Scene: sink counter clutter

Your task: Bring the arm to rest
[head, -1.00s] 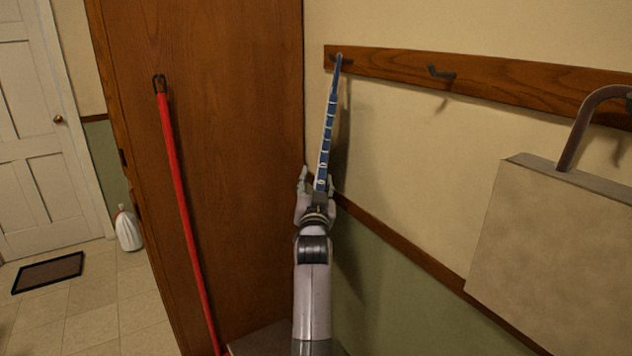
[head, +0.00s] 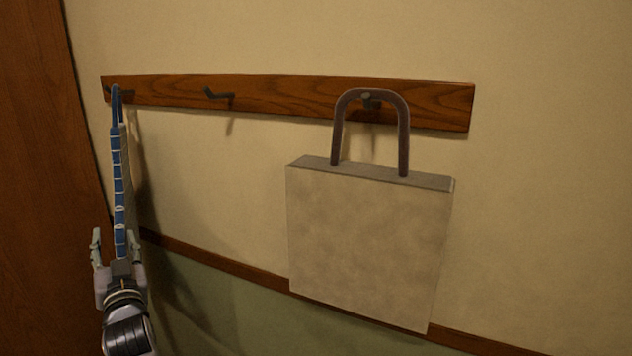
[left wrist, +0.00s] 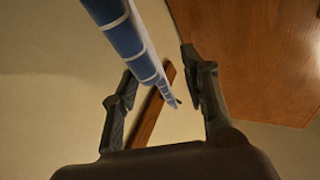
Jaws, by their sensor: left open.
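My left gripper (head: 116,244) is at the lower left of the head view, with its fingers pointing up and spread apart. A blue and white striped thing, perhaps a folded cloth (head: 118,180), hangs by a loop from the leftmost hook, directly above the gripper. In the left wrist view, the open fingers (left wrist: 160,78) stand apart and the striped thing (left wrist: 128,38) crosses between them from the top, nearer the left finger. I cannot tell whether it touches a finger. My right gripper is not in view.
A wooden hook rail (head: 285,98) runs along the cream wall. Its middle hook (head: 218,94) is empty. A beige bag (head: 365,240) hangs by its dark handle from the right hook. A brown wooden panel (head: 30,180) stands close to the left of my arm.

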